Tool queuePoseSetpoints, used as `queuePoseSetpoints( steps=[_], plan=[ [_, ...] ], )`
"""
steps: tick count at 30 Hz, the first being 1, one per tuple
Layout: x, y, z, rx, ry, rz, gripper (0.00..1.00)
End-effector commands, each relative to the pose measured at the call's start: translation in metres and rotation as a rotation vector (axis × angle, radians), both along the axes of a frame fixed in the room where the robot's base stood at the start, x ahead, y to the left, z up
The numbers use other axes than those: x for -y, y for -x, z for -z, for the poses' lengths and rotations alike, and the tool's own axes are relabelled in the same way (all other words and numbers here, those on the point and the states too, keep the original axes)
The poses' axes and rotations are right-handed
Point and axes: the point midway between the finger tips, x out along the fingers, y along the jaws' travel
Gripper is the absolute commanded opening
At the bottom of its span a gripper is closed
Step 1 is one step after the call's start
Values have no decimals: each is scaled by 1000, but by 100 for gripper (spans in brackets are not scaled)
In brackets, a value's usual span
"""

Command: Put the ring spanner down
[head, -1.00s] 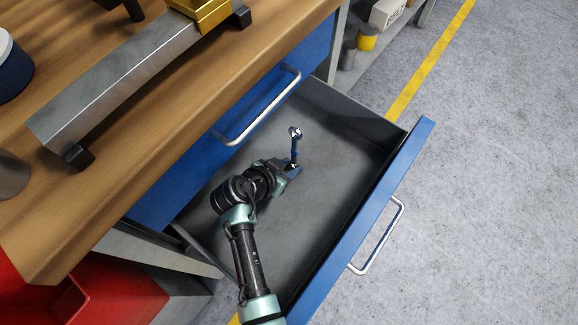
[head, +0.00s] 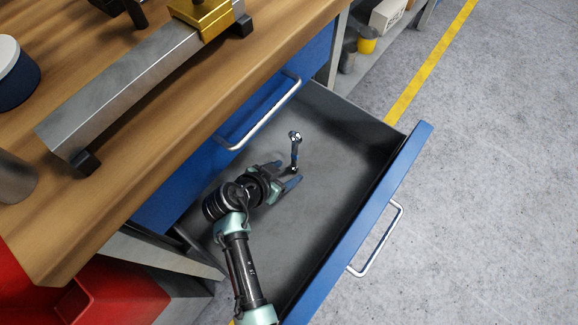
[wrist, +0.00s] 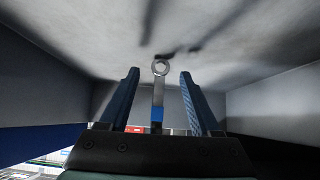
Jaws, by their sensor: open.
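The ring spanner (head: 296,150) is a small metal tool with a blue band, lying in the open drawer (head: 345,190). My gripper (head: 288,176) is inside the drawer, at the spanner's near end, with its jaws open. In the wrist view the spanner (wrist: 158,95) shows between the two blue fingers (wrist: 157,95), with a gap on each side. Its ring end points away from my gripper. Whether the spanner rests fully on the drawer floor is hard to tell.
The drawer's blue front (head: 375,215) with its handle stands to the right. A closed blue drawer (head: 235,130) and the wooden bench top (head: 130,140) are above left. A red bin (head: 105,295) is at lower left. The drawer floor around the spanner is otherwise clear.

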Motion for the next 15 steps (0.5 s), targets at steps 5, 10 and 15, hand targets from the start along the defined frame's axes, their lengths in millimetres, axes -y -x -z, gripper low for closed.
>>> queuePoseSetpoints(
  steps=[5,10,15],
  plan=[
    [-18,23,-33,2,-1,-4,64],
    [-32,42,-55,0,-1,-4,64],
    [-39,52,-66,0,1,-2,64]
  ],
)
